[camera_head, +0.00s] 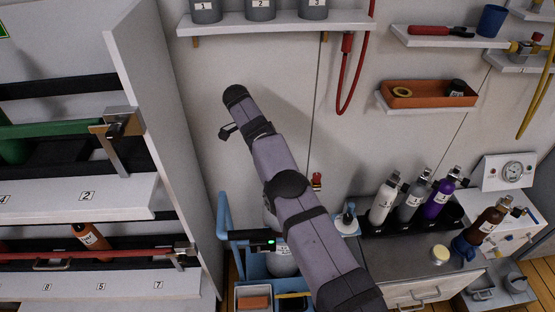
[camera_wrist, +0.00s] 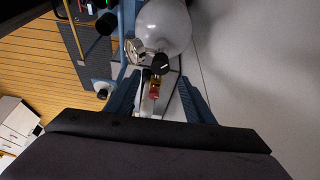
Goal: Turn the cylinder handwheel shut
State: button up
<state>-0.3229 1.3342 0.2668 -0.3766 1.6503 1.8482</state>
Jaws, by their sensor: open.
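The pale grey cylinder (camera_wrist: 165,25) is at the top of the wrist view. A black round knob (camera_wrist: 160,64), which looks like its handwheel, is at its near end beside a round gauge (camera_wrist: 136,50). A brass and red fitting (camera_wrist: 154,88) lies just below the knob. My gripper (camera_wrist: 160,98) is open, its two dark fingers on either side of the fitting in the picture. I see no contact, and the depth gap is unclear. In the head view my arm hides most of the cylinder (camera_head: 282,263) in the blue trolley (camera_head: 223,215); the gripper cannot be made out there.
A rack with shelves (camera_head: 150,150) stands at the left. A wall shelf (camera_head: 290,22) carries numbered grey containers, and a red hose (camera_head: 366,60) hangs beside it. Several bottles stand on the counter (camera_head: 385,262) at the right. The wall (camera_wrist: 260,60) is close at the wrist view's right.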

dwell(0.4)
jog(key=w+d+r+m+t+p, duration=0.15)
jog(key=d+r, duration=0.35)
jog(key=r, duration=0.6)
jog(key=s+d+r+g, duration=0.2)
jog(key=s+d+r, duration=0.2)
jog(key=s+a+f+n+t+y, duration=0.1)
jog(key=s+a+f+n+y, duration=0.1)
jog(key=s+f+n, duration=0.45)
jog(key=s+a+f+n+y, duration=0.15)
jog(key=f+n, duration=0.25)
jog(key=f, duration=0.5)
jog(key=w+a+n+t+y, duration=0.1)
jog(key=w+a+n+t, duration=0.1)
jog(key=w+n+t, duration=0.2)
jog(key=w+n, duration=0.3)
jog(key=n, duration=0.2)
jog(key=shift+r, duration=0.3)
jog(key=shift+w+d+f+p, duration=0.1)
jog(key=shift+f+p, duration=0.05)
jog(key=shift+p, duration=0.15)
